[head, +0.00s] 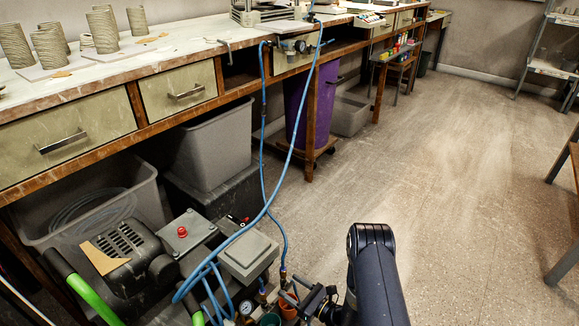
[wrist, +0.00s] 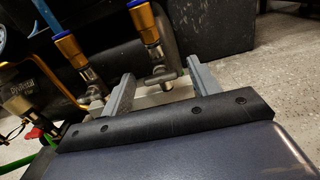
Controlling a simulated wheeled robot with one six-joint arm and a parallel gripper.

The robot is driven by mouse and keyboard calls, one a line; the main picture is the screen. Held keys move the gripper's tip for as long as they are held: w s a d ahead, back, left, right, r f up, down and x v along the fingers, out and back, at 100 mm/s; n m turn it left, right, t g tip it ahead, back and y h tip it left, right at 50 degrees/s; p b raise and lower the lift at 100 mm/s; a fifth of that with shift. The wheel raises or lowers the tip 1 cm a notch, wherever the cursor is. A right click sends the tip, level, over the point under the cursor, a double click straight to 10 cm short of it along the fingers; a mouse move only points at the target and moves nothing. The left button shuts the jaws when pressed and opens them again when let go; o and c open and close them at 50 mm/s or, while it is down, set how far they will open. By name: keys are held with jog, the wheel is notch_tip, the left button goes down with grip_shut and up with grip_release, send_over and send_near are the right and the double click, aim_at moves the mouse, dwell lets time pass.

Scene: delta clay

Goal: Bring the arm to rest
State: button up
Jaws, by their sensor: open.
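My gripper (wrist: 162,82) is open in the wrist view, its two grey fingers apart. Nothing is clamped between them. Brass hose fittings (wrist: 72,50) with blue collars and a metal valve stand just beyond and between the fingers; I cannot tell whether they touch. In the head view my dark arm rises at the bottom, right of centre. It is beside the compressor (head: 185,240), which has a red knob, green handles and blue hoses. My gripper in that view is low by the fittings and partly hidden.
A blue hose (head: 295,140) runs from the compressor up to the workbench (head: 105,70). Under the bench are grey bins (head: 205,150) and a purple bin (head: 305,110). Clay pots (head: 104,30) stand on top. The floor (head: 440,170) to the right is clear. A table leg shows at the right edge.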

jog(key=shift+w+a, duration=0.4)
jog(key=shift+a, duration=0.15)
jog(key=shift+r, duration=0.1)
jog(key=shift+n, duration=0.3)
